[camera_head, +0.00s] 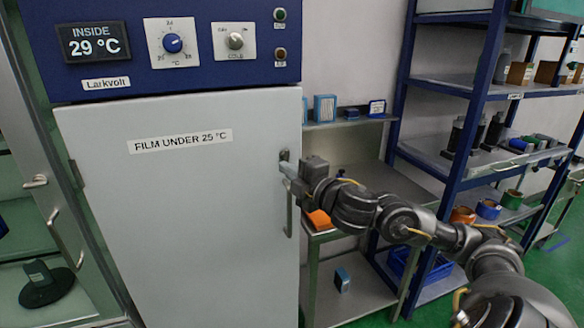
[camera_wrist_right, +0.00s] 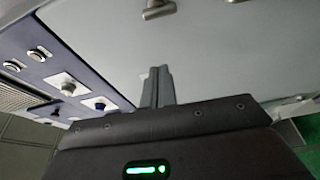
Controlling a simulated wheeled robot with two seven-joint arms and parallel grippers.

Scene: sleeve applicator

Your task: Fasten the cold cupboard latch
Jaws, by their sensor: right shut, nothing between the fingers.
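The cold cupboard is a blue-topped cabinet with a pale grey door (camera_head: 190,220) that looks closed in the head view. A small metal latch (camera_head: 284,155) sits at the door's right edge, above a vertical bar handle (camera_head: 290,215). My right gripper (camera_head: 288,172) is at that edge, just below the latch's top, and partly covers it. I cannot tell whether it touches the latch or how the latch is turned. In the wrist view the right gripper's fingers (camera_wrist_right: 157,87) are together and empty, in front of the grey door (camera_wrist_right: 225,55). My left gripper is not in view.
The blue panel (camera_head: 200,75) has knobs and a display reading 29 °C. A door label (camera_head: 180,141) says "FILM UNDER 25 °C". A metal side table (camera_head: 355,295) and blue-framed shelving (camera_head: 400,90) stand at the right. A glass-fronted cabinet stands at the left.

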